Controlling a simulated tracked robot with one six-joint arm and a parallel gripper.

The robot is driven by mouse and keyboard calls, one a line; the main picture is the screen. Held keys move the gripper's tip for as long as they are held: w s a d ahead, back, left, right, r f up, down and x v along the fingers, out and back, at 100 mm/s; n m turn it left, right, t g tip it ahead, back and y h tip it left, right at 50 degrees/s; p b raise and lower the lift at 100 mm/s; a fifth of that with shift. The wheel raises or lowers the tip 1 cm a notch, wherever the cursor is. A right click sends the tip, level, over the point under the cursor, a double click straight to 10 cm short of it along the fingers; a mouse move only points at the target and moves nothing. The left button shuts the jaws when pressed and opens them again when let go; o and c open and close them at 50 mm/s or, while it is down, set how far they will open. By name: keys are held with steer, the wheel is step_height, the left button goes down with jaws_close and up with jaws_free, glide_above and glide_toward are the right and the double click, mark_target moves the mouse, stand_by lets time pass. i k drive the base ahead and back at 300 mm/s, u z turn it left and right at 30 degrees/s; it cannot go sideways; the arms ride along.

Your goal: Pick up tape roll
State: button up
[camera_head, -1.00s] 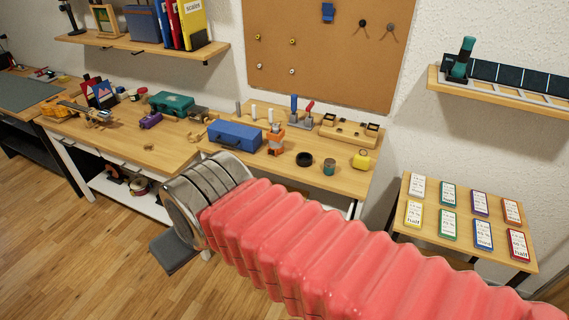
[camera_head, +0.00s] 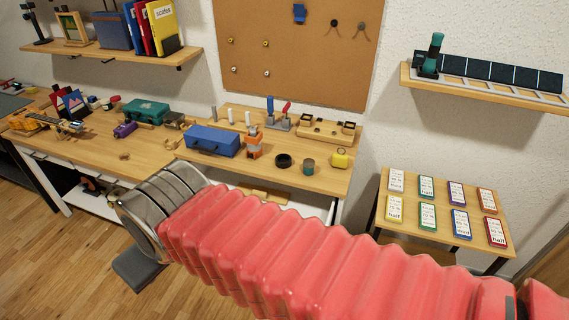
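A black ring that looks like the tape roll (camera_head: 284,161) lies flat on the wooden workbench (camera_head: 185,163), near its right end. It sits between an orange-and-white object (camera_head: 253,143) and a small dark green cup-like object (camera_head: 308,167). My arm, with a red ribbed cover and a banded metal part, crosses the lower foreground in front of the bench. My gripper fingers do not show, so their state is not visible. No contact with the ring is seen.
A blue box (camera_head: 212,141), a yellow object (camera_head: 339,160) and a wooden holder (camera_head: 328,131) stand near the ring. A side table (camera_head: 377,222) with several coloured cards is at the right. A wall shelf (camera_head: 480,99) is above it.

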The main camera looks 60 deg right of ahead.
mark_target(283, 161)
steer(key=z, duration=0.05)
steer(key=i, duration=1)
steer(key=u, duration=0.1)
